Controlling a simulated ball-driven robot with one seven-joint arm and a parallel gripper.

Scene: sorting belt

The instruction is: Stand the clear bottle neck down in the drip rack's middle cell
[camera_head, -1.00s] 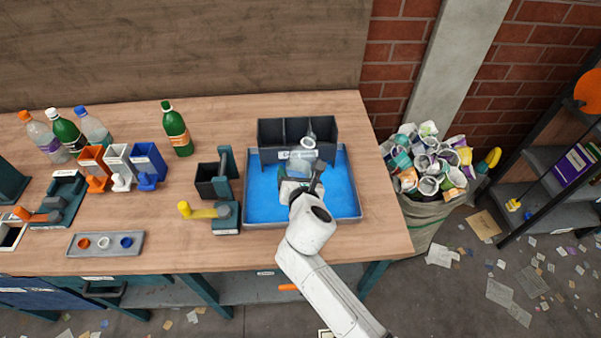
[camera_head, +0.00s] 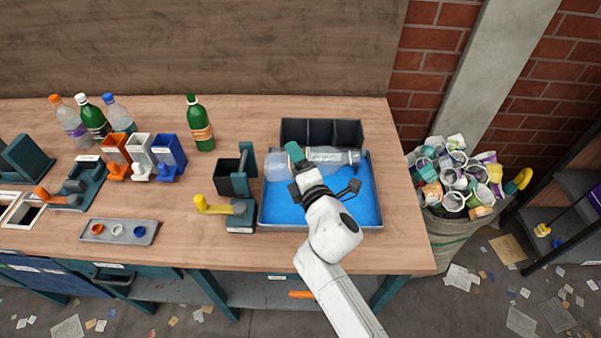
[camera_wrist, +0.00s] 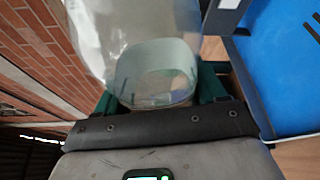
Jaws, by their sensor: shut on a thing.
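The clear bottle (camera_head: 334,158) lies almost level above the blue tray (camera_head: 367,210), in front of the dark drip rack (camera_head: 350,131). Its wide end points left; its narrower end, which looks like the neck, points right. My gripper (camera_head: 297,165) is shut around the bottle's body. In the wrist view the clear bottle (camera_wrist: 150,60) sits between the teal fingers of my gripper (camera_wrist: 160,88). The rack's cells show open at the top, the middle one behind the bottle. The bottle hides part of the rack's front.
A dark bin with a yellow-handled device (camera_head: 236,205) stands left of the tray. A green bottle (camera_head: 199,122), several other bottles and coloured holders stand farther left. A sack of crushed containers (camera_head: 455,225) stands right of the bench.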

